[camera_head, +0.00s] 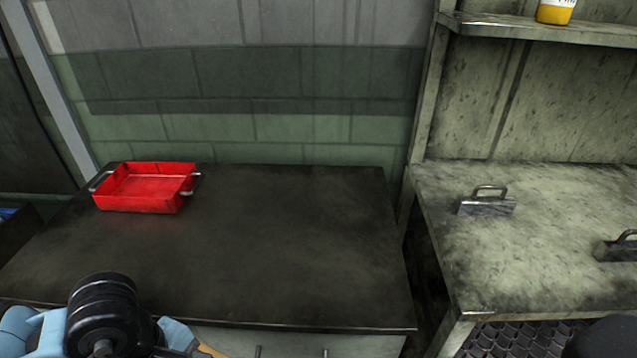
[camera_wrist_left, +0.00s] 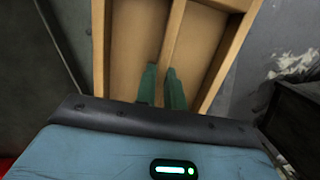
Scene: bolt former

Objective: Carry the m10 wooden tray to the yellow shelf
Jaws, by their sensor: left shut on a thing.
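The wooden tray (camera_wrist_left: 132,40) fills the upper middle of the left wrist view, with raised side rims and a divider running down its middle. My left gripper (camera_wrist_left: 161,75) has its two green fingers on either side of this divider, shut on it. In the head view, only a small piece of tan wood (camera_head: 210,350) shows at the bottom edge beside my left arm; the rest is hidden or out of frame. My right gripper is not in view. No yellow shelf can be made out.
A red bin (camera_head: 142,188) with metal handles stands at the back left of the dark workbench (camera_head: 270,250), whose remaining top is clear. A worn metal bench (camera_head: 545,235) at right holds two handled blocks. A shelf (camera_head: 590,32) above it carries a yellow-and-white container (camera_head: 556,12).

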